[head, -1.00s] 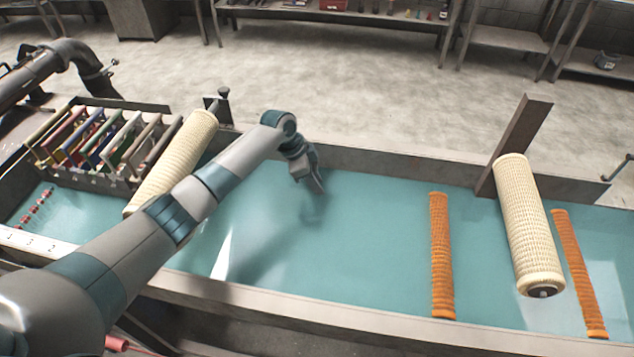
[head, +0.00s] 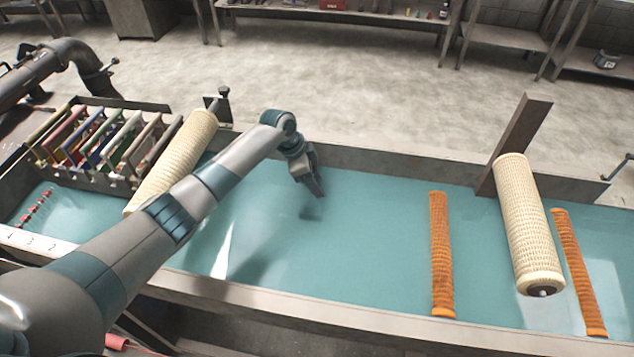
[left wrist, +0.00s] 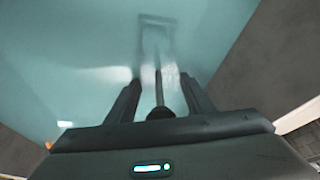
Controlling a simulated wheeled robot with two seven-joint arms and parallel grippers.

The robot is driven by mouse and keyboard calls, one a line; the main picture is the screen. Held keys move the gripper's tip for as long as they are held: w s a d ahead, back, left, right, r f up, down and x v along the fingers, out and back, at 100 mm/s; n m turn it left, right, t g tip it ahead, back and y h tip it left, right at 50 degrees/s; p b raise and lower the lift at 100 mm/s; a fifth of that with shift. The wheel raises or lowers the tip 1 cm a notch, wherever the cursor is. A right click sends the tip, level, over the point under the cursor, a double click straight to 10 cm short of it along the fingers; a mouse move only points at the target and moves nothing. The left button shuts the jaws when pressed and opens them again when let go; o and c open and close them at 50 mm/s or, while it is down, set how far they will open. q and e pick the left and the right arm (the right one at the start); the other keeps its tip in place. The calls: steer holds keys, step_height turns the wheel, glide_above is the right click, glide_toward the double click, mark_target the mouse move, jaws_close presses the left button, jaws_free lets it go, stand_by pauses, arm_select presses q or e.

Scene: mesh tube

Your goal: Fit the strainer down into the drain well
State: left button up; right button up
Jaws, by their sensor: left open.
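I cannot make out a strainer or a drain well in either view. My left gripper (head: 316,188) hangs above the bare teal bed near its back wall, with a dark shadow beneath it. In the left wrist view its two fingers (left wrist: 161,80) are apart and point at the teal surface. A thin dark rod with a round end (left wrist: 158,100) shows between the fingers; I cannot tell what it is. My right gripper is out of view.
A cream mesh roller (head: 172,160) lies left beside a rack of coloured frames (head: 100,140). Another cream roller (head: 527,220) lies right, between two orange mesh tubes (head: 442,250) (head: 578,270). A brown post (head: 515,140) stands at the back wall. The middle of the bed (head: 370,240) is clear.

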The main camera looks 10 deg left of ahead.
arm_select(q)
steer(key=p+v, duration=1.2)
steer(key=v, duration=0.5)
steer(key=shift+p, duration=0.4)
steer(key=shift+s, duration=0.1)
